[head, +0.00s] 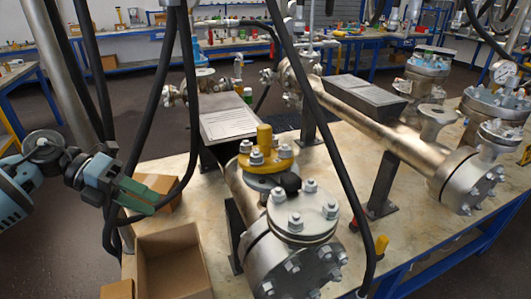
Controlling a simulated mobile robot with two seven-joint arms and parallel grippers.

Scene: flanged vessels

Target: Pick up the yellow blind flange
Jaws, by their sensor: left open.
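The yellow blind flange (284,162) sits on top of a short nozzle of the front metal vessel (241,192), near the middle of the head view. It carries a yellow upright knob or handle, and several bolt heads with nuts stand on or around it. My left gripper (146,200) has dark green fingers and is open and empty. It is at the left, well apart from the flange, over the table's left edge area. My right gripper is not in view.
An open cardboard box (172,262) stands at the table's front left, with another box (158,186) behind it. Black hoses hang in front of the vessels. A long pipe vessel (365,128) runs to the right. A yellow-handled tool (381,245) is at the front.

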